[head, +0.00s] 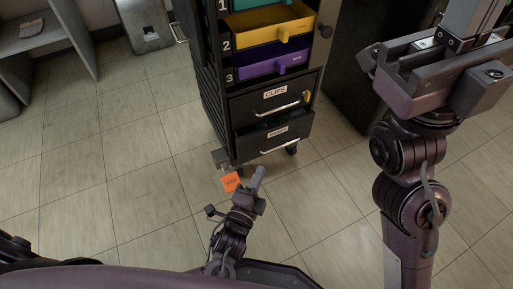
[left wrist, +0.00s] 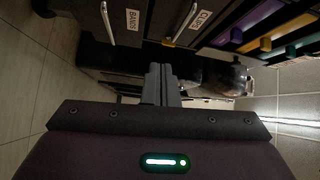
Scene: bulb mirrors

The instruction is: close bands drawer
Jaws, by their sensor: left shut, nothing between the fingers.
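The bands drawer (head: 262,143) is the lowest drawer of the black cabinet. It stands partly pulled out, with a dark gap and something green behind its front. Its silver handle and "BANDS" label (left wrist: 133,20) show at the top of the left wrist view. My left gripper (head: 258,178) is shut and empty, low in front of the cabinet and below the drawer. Its grey fingers (left wrist: 160,72) lie together in the left wrist view. My right gripper (head: 478,20) is at the top right of the head view; its fingertips are cut off.
The clips drawer (head: 270,99) is above the bands drawer. A yellow bin (head: 265,34) and a purple bin (head: 265,70) sit higher up. An orange tag (head: 231,182) is near the cabinet's lower left corner. The tiled floor is clear to the left.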

